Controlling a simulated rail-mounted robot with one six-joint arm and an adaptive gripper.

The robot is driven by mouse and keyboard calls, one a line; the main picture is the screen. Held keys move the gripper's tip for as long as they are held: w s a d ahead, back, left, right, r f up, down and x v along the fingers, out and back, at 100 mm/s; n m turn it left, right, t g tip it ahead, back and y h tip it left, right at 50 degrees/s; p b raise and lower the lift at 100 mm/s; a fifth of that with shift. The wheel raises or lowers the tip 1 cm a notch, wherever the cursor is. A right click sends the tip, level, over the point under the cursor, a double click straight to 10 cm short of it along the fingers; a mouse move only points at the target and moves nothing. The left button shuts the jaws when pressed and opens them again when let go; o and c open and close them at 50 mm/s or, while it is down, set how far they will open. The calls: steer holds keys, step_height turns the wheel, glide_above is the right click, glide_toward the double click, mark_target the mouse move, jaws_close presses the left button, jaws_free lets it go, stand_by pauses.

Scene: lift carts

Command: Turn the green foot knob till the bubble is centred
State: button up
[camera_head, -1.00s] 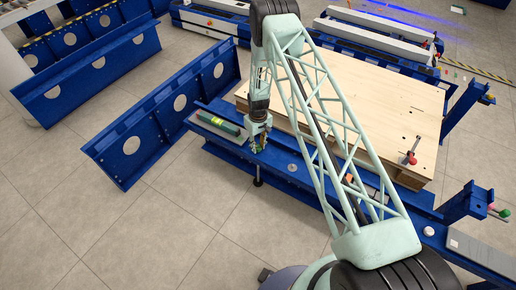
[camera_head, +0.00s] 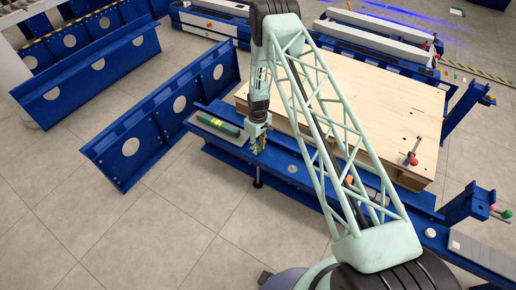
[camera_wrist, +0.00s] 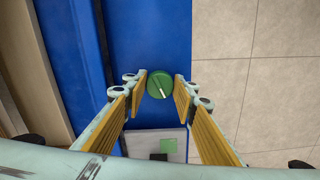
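The green foot knob (camera_wrist: 157,80) is a round disc with a pale diagonal mark, on the blue beam in the wrist view. My gripper (camera_wrist: 160,82) is over it, with one yellow-padded finger on each side. The fingers are apart, and narrow gaps seem to show beside the knob. In the head view my gripper (camera_head: 257,145) points down at the blue beam, and the knob is mostly hidden there. The green level (camera_head: 218,124) lies on a grey plate at the beam's left end. Its bubble is too small to make out.
A thin dark foot (camera_head: 258,176) stands under the beam (camera_head: 222,150). A pale wooden board (camera_head: 370,100) with a red-handled clamp (camera_head: 411,158) lies behind. A blue girder (camera_head: 150,130) stands to the left. The tiled floor in front is clear.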

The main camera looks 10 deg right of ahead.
steer(key=o, duration=0.4)
steer(key=shift+c, duration=0.2)
steer(key=shift+r, duration=0.1)
step_height(320, 180, up, 12)
stand_by(0.9)
stand_by(0.5)
